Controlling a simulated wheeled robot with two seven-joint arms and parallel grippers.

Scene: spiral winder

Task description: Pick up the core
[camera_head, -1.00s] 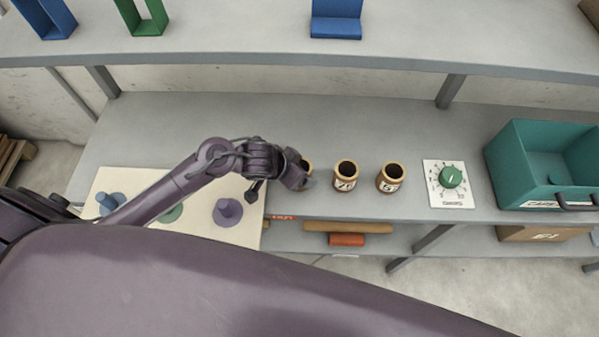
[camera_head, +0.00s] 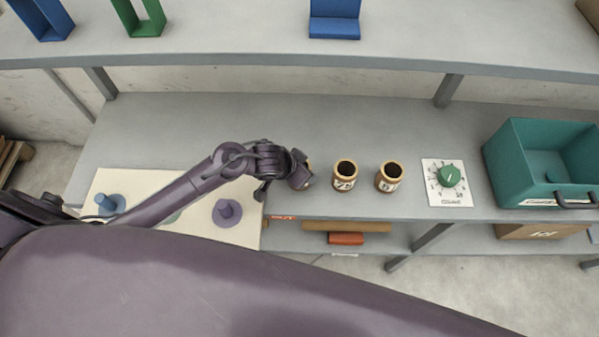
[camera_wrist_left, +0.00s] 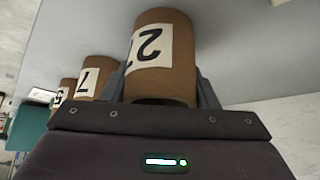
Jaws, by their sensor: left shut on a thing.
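My left gripper (camera_head: 300,172) is at the leftmost core (camera_head: 302,183), at the front of the shelf. In the left wrist view this core (camera_wrist_left: 163,50) is a brown cylinder with a white label and a dark "2", seen upside down. The fingers are on both sides of it and shut on it. In the head view the gripper hides part of it. Two more cores, a middle one (camera_head: 345,175) and a right one (camera_head: 389,176), stand upright to the right. They are brown, hollow and labelled. My right gripper is not in view.
A green dial on a white plate (camera_head: 462,200) and a teal bin (camera_head: 494,160) are right. A lower shelf holds a brown roll (camera_head: 345,226). The surface behind the cores is clear.

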